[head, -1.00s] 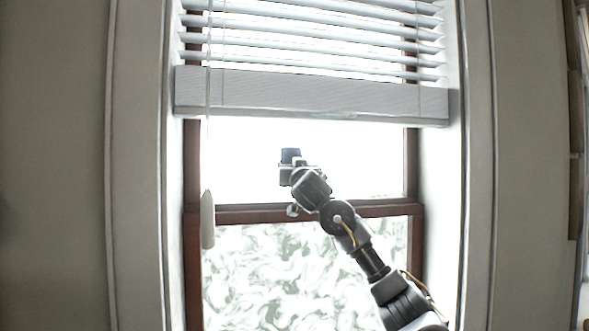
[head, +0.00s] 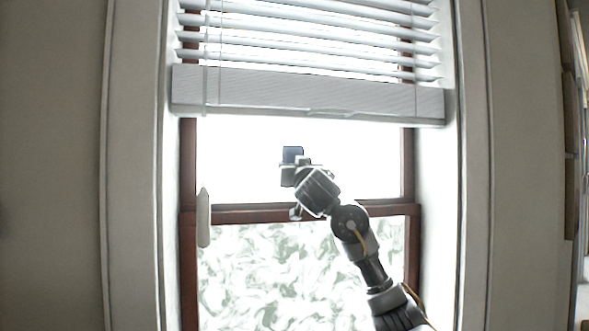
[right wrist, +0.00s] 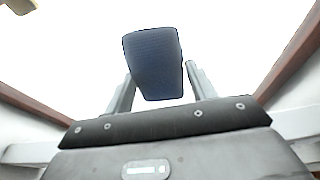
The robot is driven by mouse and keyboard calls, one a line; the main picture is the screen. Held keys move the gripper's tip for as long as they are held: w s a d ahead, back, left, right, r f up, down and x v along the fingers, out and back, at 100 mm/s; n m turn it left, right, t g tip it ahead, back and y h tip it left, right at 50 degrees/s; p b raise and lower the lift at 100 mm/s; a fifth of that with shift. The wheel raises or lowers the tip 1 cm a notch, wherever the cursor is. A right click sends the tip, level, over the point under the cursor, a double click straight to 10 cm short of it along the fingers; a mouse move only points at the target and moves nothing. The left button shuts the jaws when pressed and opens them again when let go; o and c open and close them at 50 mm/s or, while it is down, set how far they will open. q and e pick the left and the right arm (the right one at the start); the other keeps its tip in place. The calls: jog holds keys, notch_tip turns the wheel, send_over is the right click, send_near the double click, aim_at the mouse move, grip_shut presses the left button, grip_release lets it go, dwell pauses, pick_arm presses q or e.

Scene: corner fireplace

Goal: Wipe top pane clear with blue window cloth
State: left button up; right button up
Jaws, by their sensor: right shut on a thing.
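The blue window cloth (head: 292,154) is held up in front of the top pane (head: 365,165), near the middle of its width. My right gripper (head: 290,168) is shut on it. The right wrist view shows the cloth (right wrist: 153,62) as a dark blue pad between the two fingers of the gripper (right wrist: 160,85). The top pane is bright and evenly white, with no streaks visible; glare makes it hard to judge. I cannot tell whether the cloth touches the glass. My left gripper is not in view.
A white slatted blind (head: 310,92) hangs over the upper part of the window. A pale cord pull (head: 203,218) hangs at the left. The red-brown middle rail (head: 250,213) lies below the pane. The lower pane (head: 265,270) has swirling smears.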

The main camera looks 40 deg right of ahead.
jog(key=shift+a, duration=0.1)
jog(key=shift+s+a, duration=0.3)
jog(key=shift+s, duration=0.35)
jog(key=shift+s+a, duration=0.3)
jog(key=shift+s, duration=0.35)
